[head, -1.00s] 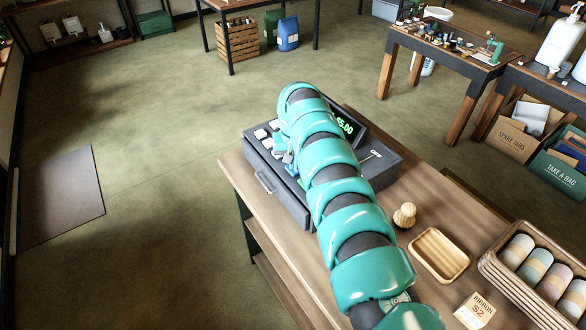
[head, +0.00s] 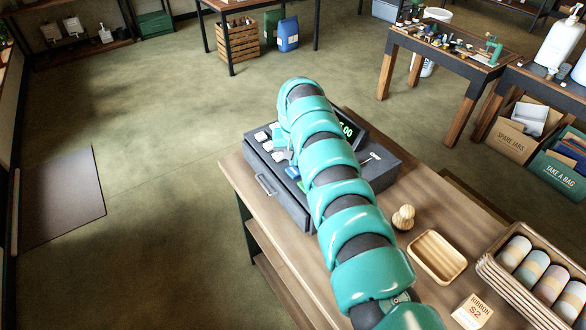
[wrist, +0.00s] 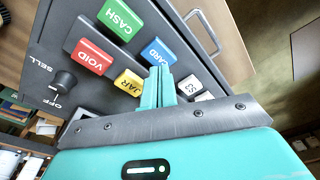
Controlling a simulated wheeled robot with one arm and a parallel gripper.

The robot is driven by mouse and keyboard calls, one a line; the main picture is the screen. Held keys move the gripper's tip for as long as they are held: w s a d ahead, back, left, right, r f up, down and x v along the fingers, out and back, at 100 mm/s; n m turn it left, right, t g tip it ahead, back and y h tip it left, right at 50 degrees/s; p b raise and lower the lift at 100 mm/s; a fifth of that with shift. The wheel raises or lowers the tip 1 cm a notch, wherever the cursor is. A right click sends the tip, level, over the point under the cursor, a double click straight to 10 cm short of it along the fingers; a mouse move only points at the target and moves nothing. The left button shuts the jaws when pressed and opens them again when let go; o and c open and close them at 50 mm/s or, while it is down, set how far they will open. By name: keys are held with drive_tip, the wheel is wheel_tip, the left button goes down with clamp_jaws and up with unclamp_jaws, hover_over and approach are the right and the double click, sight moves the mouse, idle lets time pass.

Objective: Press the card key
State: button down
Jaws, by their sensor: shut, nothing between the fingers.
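The blue CARD key (wrist: 158,52) is on the dark grey cash register (head: 285,207), which stands on the wooden counter. In the wrist view my gripper (wrist: 158,74) is shut, with its teal fingertips together and empty. The tips overlap the near edge of the CARD key in the picture; I cannot tell whether they touch it. The key's lettering shows above them. In the head view my arm hides the fingertips and much of the keypad.
Around the CARD key are the green CASH key (wrist: 120,18), red VOID key (wrist: 91,57), yellow JAR key (wrist: 129,82) and a white key (wrist: 204,96). A black knob (wrist: 65,82) sits beside them.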

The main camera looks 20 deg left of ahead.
sight(293, 171)
drive_tip(key=shift+r, duration=2)
